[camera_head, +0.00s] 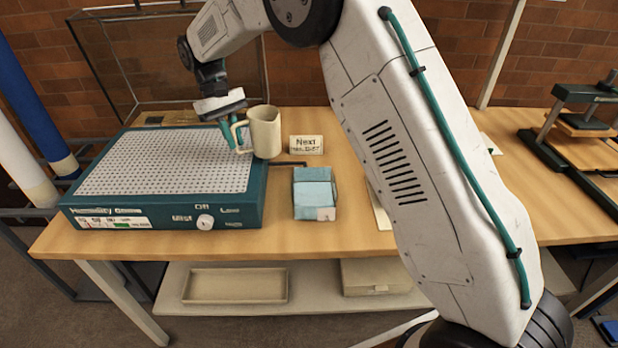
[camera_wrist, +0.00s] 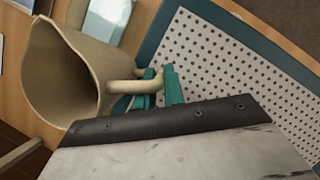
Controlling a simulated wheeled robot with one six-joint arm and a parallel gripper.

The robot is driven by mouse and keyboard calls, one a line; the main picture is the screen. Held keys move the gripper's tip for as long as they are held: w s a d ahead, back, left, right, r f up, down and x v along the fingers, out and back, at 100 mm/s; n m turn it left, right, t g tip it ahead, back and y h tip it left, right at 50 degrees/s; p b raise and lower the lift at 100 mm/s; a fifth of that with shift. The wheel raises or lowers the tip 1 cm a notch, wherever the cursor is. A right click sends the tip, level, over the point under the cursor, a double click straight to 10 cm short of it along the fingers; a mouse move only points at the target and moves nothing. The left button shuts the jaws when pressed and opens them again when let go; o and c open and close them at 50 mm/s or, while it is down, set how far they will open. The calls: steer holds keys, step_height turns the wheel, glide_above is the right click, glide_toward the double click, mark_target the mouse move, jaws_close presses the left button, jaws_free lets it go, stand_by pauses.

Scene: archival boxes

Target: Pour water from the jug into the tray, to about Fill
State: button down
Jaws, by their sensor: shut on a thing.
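A cream jug (camera_head: 265,133) is held by its handle beside the right back corner of a teal box with a perforated white top, the tray (camera_head: 165,165). My gripper (camera_head: 230,136) is shut on the jug's handle. The jug looks near upright in the head view. In the wrist view the jug (camera_wrist: 75,70) shows its open mouth and spout at the left, and the green fingertips (camera_wrist: 160,85) close on its handle. No water shows inside the jug. The perforated top also shows in the wrist view (camera_wrist: 240,70). The tray's front has a knob and labels, partly readable.
A small sign reading "Next" (camera_head: 306,144) stands behind a wire holder with blue cloths (camera_head: 314,190) on the wooden table (camera_head: 330,240). A clear case stands at the back. A press (camera_head: 580,130) is at the right. A shelf below holds a shallow box (camera_head: 235,286).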

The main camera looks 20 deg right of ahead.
mark_target(265, 136)
steer(key=shift+d, duration=0.1)
steer(key=shift+s+d+r+t+y, duration=0.45)
steer(key=shift+s+r+t+y, duration=0.1)
steer(key=shift+r+t+y, duration=0.2)
steer(key=s+d+t+y, duration=0.2)
steer(key=t, duration=0.1)
steer(key=s+d+t+y, duration=0.1)
steer(key=shift+s+r+n+t+y, duration=0.25)
steer(key=shift+n+t+y, duration=0.1)
steer(key=shift+n, duration=0.05)
steer(key=shift+s+d+t+y+p, duration=0.35)
steer(key=shift+s+t+y+p, duration=0.05)
steer(key=shift+t+y, duration=0.45)
stand_by(0.4)
steer(key=shift+w+d+r+t+p, duration=0.15)
steer(key=shift+w+d+t+p, duration=0.1)
steer(key=shift+w+d+p, duration=0.15)
stand_by(0.5)
steer(key=shift+w+d+r+t+y, duration=0.15)
steer(key=shift+d+t+y, duration=0.1)
steer(key=shift+t+y, duration=0.1)
